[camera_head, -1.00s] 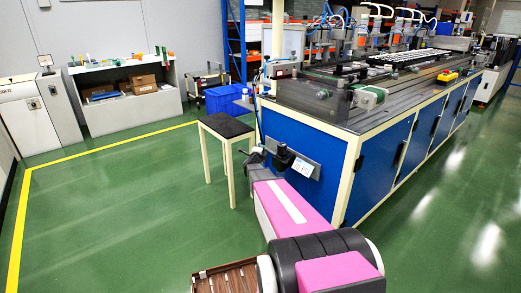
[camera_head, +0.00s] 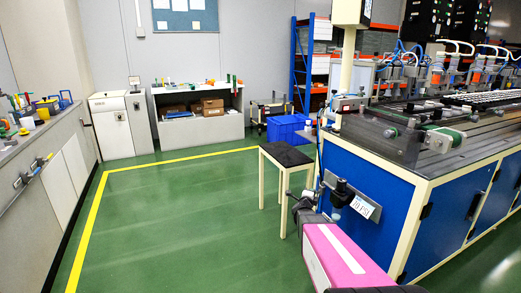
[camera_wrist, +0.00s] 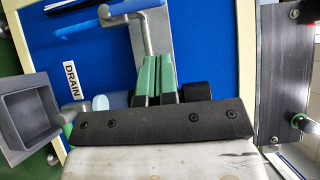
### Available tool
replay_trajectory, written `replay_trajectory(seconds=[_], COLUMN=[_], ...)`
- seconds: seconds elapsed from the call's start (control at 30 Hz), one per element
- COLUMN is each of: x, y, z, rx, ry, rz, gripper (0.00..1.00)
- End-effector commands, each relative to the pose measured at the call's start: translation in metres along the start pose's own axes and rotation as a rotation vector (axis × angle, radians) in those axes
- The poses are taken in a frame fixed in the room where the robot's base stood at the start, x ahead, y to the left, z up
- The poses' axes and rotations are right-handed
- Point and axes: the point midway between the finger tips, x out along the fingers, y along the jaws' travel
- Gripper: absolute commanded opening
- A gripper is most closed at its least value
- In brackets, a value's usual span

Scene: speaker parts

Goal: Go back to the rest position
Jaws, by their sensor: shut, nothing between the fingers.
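My gripper shows in the wrist view (camera_wrist: 155,75), its two green fingers shut side by side with nothing between them. They are in front of the blue panel (camera_wrist: 210,45) of the machine, over a grey metal lever (camera_wrist: 148,25). I cannot tell whether they touch it. A "DRAIN" label (camera_wrist: 72,81) is on the panel to the left. In the head view my pink arm reaches from the lower right toward the machine's near end; the fingers are too small there to make out.
The long machine bench (camera_head: 385,215) stands close on the right. A black-topped stool (camera_head: 286,155) stands left of my arm. A side bench (camera_head: 45,160) runs along the left, and a white shelf (camera_head: 198,130) stands at the back. The green floor (camera_head: 180,225) between is clear.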

Motion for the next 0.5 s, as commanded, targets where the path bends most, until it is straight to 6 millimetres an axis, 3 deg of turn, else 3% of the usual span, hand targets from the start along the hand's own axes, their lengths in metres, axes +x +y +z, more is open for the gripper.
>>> replay_trajectory(seconds=[0.27,0.5], x=[-0.052,-0.127], y=[0.006,0.027], z=[0.052,0.075], rx=[-0.348,-0.746], ry=[-0.375,-0.755], rz=[0.189,0.373], gripper=[0.0,0.0])
